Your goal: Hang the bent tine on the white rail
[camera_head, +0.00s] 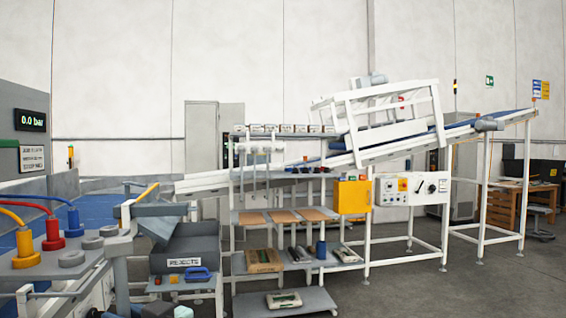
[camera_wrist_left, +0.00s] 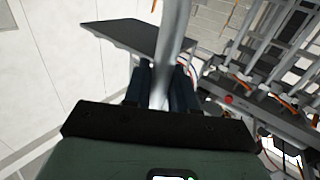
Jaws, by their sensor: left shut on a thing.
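In the left wrist view my left gripper (camera_wrist_left: 162,88) is shut on a smooth grey bar, which I take to be the bent tine (camera_wrist_left: 173,40). The bar runs up from between the dark fingers and out of the top of the picture, so its far end and its bend are hidden. Neither gripper shows in the head view. A short white rail (camera_head: 260,148) stands above the shelf rack in the head view, with small grey parts on it. I cannot tell for sure that it is the task's rail.
A grey REJECTS bin (camera_head: 185,252) stands left of the shelf rack (camera_head: 283,212). A sloping conveyor (camera_head: 400,150) rises to the right behind it. Yellow, red and blue hose fittings (camera_head: 52,235) are at the left. Open floor (camera_head: 475,290) lies at the right front.

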